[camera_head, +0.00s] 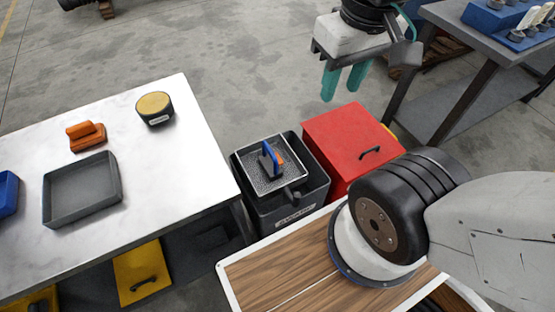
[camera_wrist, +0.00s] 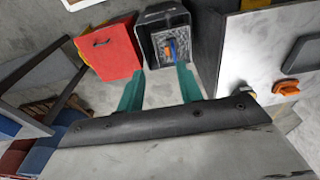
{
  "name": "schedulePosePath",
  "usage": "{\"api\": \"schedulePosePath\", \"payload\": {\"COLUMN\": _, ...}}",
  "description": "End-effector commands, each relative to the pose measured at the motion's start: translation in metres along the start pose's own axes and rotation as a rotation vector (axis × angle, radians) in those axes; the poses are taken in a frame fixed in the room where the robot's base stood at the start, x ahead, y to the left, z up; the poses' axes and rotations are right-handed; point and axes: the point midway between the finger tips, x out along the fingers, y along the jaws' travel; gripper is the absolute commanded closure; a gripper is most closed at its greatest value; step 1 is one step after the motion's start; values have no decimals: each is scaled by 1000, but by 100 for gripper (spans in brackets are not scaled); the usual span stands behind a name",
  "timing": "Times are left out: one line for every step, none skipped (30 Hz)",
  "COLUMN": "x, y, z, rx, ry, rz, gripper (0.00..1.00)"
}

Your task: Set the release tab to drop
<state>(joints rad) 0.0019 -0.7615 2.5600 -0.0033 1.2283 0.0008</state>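The release tab appears to be the blue-and-orange piece (camera_head: 270,160) standing on a square speckled grey plate (camera_head: 262,180). The plate sits in the top of a black square bin (camera_head: 316,188) with a label too small to read. The tab also shows in the wrist view (camera_wrist: 172,47), with the bin (camera_wrist: 150,18) around it. I cannot tell the tab's setting. My gripper (camera_head: 341,93) has two teal fingers, apart and empty. It hangs up and to the right of the bin in the head view, clear of the tab. In the wrist view my gripper (camera_wrist: 160,70) frames the bin's near side.
A red box (camera_head: 335,135) with a black handle stands right beside the bin. A white table (camera_head: 150,190) at left holds a grey tray (camera_head: 82,215), an orange piece (camera_head: 86,135) and a yellow-topped round container (camera_head: 155,107). A dark workbench (camera_head: 470,60) is at upper right.

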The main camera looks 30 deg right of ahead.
Motion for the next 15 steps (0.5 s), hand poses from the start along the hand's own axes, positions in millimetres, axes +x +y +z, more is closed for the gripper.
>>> {"api": "schedulePosePath", "payload": {"x": 0, "y": 0, "z": 0, "rx": 0, "ry": 0, "rz": 0, "gripper": 64}}
{"api": "schedulePosePath", "payload": {"x": 0, "y": 0, "z": 0, "rx": 0, "ry": 0, "rz": 0, "gripper": 64}}
{"api": "schedulePosePath", "payload": {"x": 0, "y": 0, "z": 0, "rx": 0, "ry": 0, "rz": 0, "gripper": 64}}
{"api": "schedulePosePath", "payload": {"x": 0, "y": 0, "z": 0, "rx": 0, "ry": 0, "rz": 0, "gripper": 64}}
{"api": "schedulePosePath", "payload": {"x": 0, "y": 0, "z": 0, "rx": 0, "ry": 0, "rz": 0, "gripper": 64}}
{"api": "schedulePosePath", "payload": {"x": 0, "y": 0, "z": 0, "rx": 0, "ry": 0, "rz": 0, "gripper": 64}}
{"api": "schedulePosePath", "payload": {"x": 0, "y": 0, "z": 0, "rx": 0, "ry": 0, "rz": 0, "gripper": 64}}
{"api": "schedulePosePath", "payload": {"x": 0, "y": 0, "z": 0, "rx": 0, "ry": 0, "rz": 0, "gripper": 72}}
{"api": "schedulePosePath", "payload": {"x": 0, "y": 0, "z": 0, "rx": 3, "ry": 0, "rz": 0, "gripper": 83}}
{"api": "schedulePosePath", "payload": {"x": 0, "y": 2, "z": 0, "rx": 9, "ry": -1, "rz": 1, "gripper": 92}}
{"api": "schedulePosePath", "payload": {"x": 2, "y": 3, "z": -1, "rx": 17, "ry": -11, "rz": 2, "gripper": 100}}
{"api": "schedulePosePath", "payload": {"x": 6, "y": 5, "z": -2, "rx": 27, "ry": -29, "rz": 3, "gripper": 100}}
{"api": "schedulePosePath", "payload": {"x": 9, "y": 7, "z": -2, "rx": 37, "ry": -47, "rz": 3, "gripper": 100}}
{"api": "schedulePosePath", "payload": {"x": 14, "y": 9, "z": -3, "rx": 48, "ry": -69, "rz": 4, "gripper": 100}}
{"api": "schedulePosePath", "payload": {"x": 19, "y": 12, "z": -6, "rx": 64, "ry": -103, "rz": 4, "gripper": 100}}
